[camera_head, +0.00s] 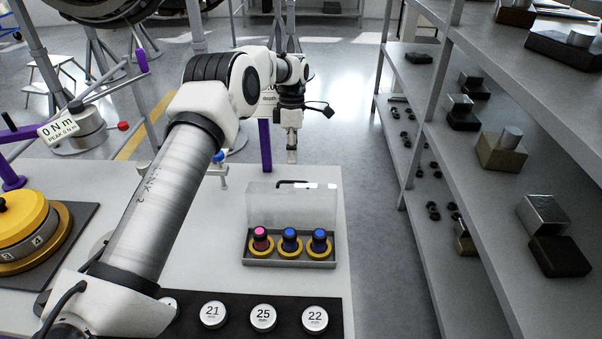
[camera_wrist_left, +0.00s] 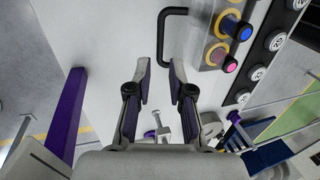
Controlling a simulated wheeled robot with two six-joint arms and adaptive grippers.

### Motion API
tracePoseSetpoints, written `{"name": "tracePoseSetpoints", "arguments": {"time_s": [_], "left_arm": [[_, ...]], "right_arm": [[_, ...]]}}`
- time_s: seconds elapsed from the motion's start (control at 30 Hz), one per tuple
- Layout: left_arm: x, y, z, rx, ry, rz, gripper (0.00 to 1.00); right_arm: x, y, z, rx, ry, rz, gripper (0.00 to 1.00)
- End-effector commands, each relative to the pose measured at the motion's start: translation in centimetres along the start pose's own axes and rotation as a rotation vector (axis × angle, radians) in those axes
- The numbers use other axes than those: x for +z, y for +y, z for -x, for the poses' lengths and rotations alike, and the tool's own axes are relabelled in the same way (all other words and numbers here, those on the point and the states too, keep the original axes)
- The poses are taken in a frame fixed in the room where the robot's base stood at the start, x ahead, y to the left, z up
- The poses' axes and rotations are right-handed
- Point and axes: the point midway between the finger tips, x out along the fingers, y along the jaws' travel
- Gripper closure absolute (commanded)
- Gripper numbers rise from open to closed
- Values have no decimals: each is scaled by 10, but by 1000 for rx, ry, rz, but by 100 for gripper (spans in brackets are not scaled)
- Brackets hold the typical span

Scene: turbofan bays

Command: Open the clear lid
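The clear lid (camera_head: 290,205) is a translucent panel at the back of a grey tray (camera_head: 290,262) on the bench. It seems raised, but its exact tilt is hard to tell. Its black handle (camera_head: 292,182) is at the far edge; the handle also shows in the left wrist view (camera_wrist_left: 174,12). My left gripper (camera_head: 291,155) is above and beyond the handle, apart from it. In the left wrist view its two fingers (camera_wrist_left: 161,75) are spread with nothing between them. My right gripper is in neither view.
The tray holds one pink-topped plug (camera_head: 261,239) and two blue-topped plugs (camera_head: 290,239) in yellow rings. A black strip with numbered discs (camera_head: 263,318) lies in front. A yellow round device (camera_head: 25,225) is at left. Grey shelves (camera_head: 480,150) stand at right, across an aisle.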

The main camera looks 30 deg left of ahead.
Motion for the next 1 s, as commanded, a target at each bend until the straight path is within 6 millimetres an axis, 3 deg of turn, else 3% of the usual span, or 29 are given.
{"name": "tracePoseSetpoints", "arguments": {"time_s": [0.33,0.6,0.67,1.0], "left_arm": [[0,-2,-57,-3,1,-1,79],[1,-1,-62,-2,0,-1,79],[1,-1,-62,-2,0,-1,100],[1,-2,-64,-6,1,-1,100]], "right_arm": [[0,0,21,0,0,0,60],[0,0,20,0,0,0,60],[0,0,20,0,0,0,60],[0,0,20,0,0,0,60]]}}
